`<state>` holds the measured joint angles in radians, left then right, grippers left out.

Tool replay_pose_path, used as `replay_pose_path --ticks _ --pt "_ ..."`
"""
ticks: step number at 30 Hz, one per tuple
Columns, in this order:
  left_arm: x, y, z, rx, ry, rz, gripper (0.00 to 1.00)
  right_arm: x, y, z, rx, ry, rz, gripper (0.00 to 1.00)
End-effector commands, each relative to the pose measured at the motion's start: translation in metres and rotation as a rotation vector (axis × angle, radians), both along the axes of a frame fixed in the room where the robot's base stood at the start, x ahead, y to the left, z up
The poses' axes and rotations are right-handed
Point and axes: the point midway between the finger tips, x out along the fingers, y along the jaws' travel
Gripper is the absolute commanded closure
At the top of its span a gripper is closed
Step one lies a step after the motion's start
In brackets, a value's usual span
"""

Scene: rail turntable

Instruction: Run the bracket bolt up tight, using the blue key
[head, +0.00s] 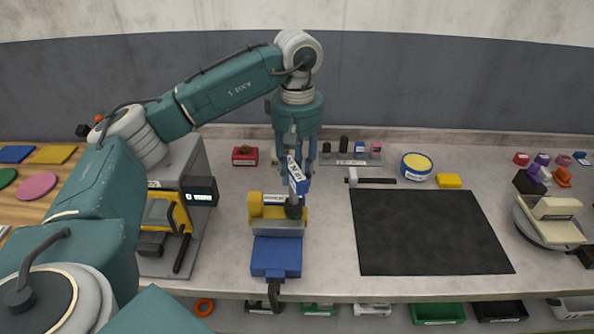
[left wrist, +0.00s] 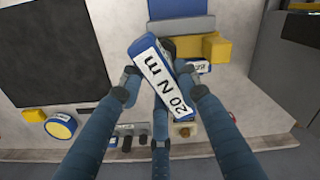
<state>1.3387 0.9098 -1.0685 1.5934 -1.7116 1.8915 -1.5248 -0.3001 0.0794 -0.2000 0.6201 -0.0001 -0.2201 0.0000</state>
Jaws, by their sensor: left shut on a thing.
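The blue key (head: 297,177), with a white label, is gripped in the fingers of my left gripper (head: 296,168). In the left wrist view the key (left wrist: 158,72) reads "20 N m" and lies between the three fingers of the gripper (left wrist: 164,86). A dark cylindrical part (head: 293,208) shows below the key, at the yellow bracket (head: 255,206). The bracket sits in a grey and blue vise (head: 276,258) near the table's front edge. The bolt itself is hidden, so I cannot tell its seating. My right gripper is out of view.
A grey tool with a black handle (head: 376,180) lies behind the black mat (head: 430,232). A red box (head: 244,156) and a small rack (head: 345,161) stand at the back. A grey machine (head: 188,172) stands left of the vise, and a loaded round stand (head: 541,233) is far right.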

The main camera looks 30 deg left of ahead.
Motion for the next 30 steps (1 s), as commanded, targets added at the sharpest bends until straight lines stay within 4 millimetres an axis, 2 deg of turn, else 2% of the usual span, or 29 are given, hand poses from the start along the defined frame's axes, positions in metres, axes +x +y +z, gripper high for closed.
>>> replay_pose_path --ticks 30 --pt "0.000 0.000 0.050 -0.001 -0.002 0.000 1.00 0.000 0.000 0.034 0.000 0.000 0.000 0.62"
